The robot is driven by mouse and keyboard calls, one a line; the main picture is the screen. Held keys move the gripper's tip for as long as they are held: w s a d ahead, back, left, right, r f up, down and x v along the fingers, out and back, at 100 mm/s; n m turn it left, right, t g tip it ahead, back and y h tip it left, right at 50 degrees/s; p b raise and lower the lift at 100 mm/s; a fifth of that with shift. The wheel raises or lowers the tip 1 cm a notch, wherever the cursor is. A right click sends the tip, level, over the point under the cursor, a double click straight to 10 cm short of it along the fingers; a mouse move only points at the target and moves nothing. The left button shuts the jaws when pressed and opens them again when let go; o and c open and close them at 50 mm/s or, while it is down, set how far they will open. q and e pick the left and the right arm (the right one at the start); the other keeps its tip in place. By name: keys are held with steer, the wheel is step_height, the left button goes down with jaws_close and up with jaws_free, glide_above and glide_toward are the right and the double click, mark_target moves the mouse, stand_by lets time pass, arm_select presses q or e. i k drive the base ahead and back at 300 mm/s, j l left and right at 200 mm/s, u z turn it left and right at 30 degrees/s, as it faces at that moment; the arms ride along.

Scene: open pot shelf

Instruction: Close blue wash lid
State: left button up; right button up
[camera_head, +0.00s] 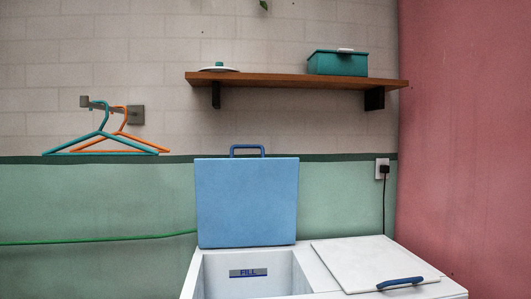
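The blue wash lid (246,203) stands upright at the back of a white washing machine (314,254), above its left compartment. A dark blue handle (248,149) is on the lid's top edge. Neither of my grippers is in view. The lower front of the machine is cut off by the picture's bottom edge.
A white lid (375,262) with a blue handle (400,283) lies flat on the machine's right side. A wooden shelf (290,80) holds a teal box (337,64). Hangers (105,138) hang at left. A green hose (100,239) runs along the wall.

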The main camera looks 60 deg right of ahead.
mark_target(241, 201)
steer(key=z, duration=1.6)
steer(key=i, duration=0.1)
steer(key=j+u, duration=0.05)
